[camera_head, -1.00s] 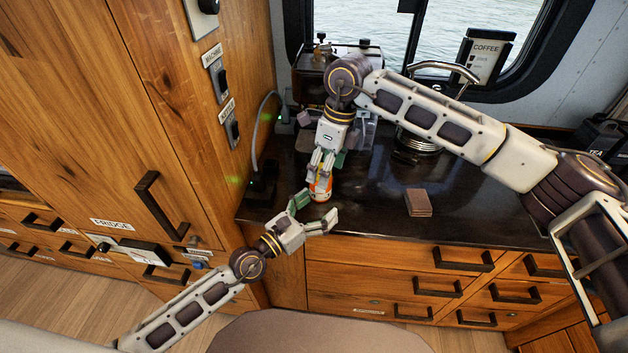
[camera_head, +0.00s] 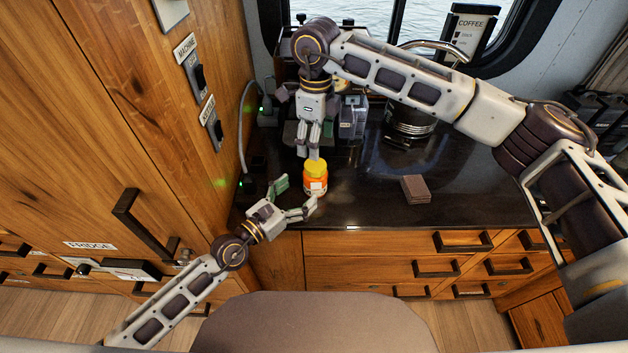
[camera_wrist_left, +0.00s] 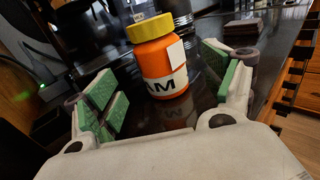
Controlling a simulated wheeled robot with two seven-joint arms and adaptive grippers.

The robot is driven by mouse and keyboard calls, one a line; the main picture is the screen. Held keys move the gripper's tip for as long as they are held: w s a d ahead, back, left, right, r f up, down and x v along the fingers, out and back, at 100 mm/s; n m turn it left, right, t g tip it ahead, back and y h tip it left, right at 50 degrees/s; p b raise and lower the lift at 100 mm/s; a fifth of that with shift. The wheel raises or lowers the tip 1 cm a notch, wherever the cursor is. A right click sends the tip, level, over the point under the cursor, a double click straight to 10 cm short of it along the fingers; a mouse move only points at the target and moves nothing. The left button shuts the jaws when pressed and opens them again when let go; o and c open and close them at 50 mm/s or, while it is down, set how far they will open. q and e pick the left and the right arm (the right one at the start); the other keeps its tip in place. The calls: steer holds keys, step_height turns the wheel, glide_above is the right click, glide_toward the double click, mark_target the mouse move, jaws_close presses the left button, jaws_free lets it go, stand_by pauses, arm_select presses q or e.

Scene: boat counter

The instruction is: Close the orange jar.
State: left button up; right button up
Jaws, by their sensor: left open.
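The orange jar (camera_head: 315,184) stands upright on the dark counter near its front edge. A yellow lid (camera_head: 316,167) sits on top and looks level. In the left wrist view the jar (camera_wrist_left: 162,66) has a white label with black letters, and the lid (camera_wrist_left: 149,28) covers its mouth. My left gripper (camera_head: 298,196) is open in front of the jar, its fingers spread to either side and apart from it. My right gripper (camera_head: 309,153) points down just above and behind the lid. Whether it touches the lid or how far its fingers are apart is unclear.
A brown stack of flat pieces (camera_head: 415,189) lies on the counter to the right. A coffee machine stands behind my right gripper. A metal canister (camera_head: 410,122) stands at the back. The wooden cabinet wall (camera_head: 150,130) closes off the left side. The counter's front right is clear.

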mark_target(315, 178)
arm_select(q)
steer(key=shift+w, duration=0.15)
arm_select(e)
steer(key=shift+a, duration=0.1)
arm_select(q)
steer(key=shift+x, duration=3.65)
steer(key=c, duration=1.9)
jaws_close()
arm_select(e)
steer(key=shift+w+d+r, duration=0.25)
steer(key=shift+d+r, duration=0.05)
steer(key=shift+r, duration=0.1)
steer(key=n, duration=0.2)
steer(key=shift+s+f+n, duration=0.1)
steer(key=shift+f+n, duration=0.15)
steer(key=shift+n, duration=0.05)
steer(key=n, duration=0.3)
steer(key=shift+s+a+f+n, duration=0.1)
steer(key=shift+f+n, duration=0.05)
steer(key=shift+n, duration=0.25)
steer(key=n, duration=0.7)
steer(key=shift+a, duration=0.15)
